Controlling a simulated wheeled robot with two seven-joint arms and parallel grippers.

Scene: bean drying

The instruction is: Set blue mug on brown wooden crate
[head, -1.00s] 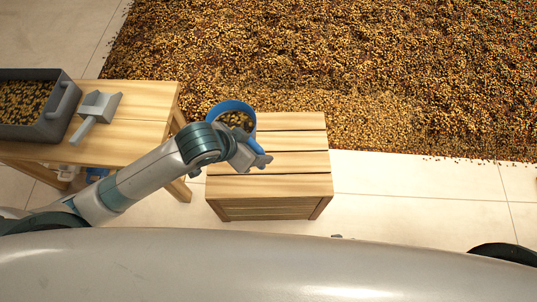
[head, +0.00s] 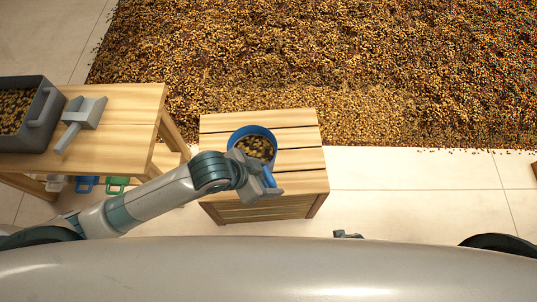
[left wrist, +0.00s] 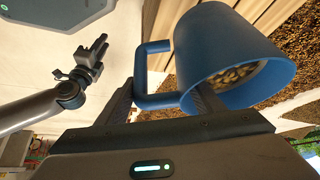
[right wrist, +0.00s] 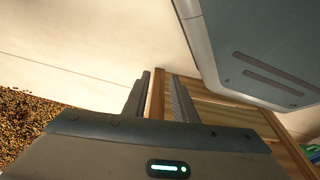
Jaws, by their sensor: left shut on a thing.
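The blue mug (head: 252,133), with beans inside, is over the brown wooden crate (head: 298,182) in the head view. My left gripper (head: 266,180) is shut on its handle, on the near side. In the left wrist view the handle (left wrist: 144,72) lies between the fingers, and the mug (left wrist: 225,50) is beside them with its mouth and beans visible. I cannot tell whether its base touches the crate. My right gripper (right wrist: 160,75) is empty, its fingers apart by a small gap; only a bit of it (head: 346,235) shows in the head view.
A wooden table (head: 120,142) at left holds a grey bin (head: 45,122) of beans and a grey scoop (head: 85,113). White, blue (head: 87,184) and green (head: 117,183) things sit under it. Beans (head: 330,60) cover the floor behind. The crate top around the mug is clear.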

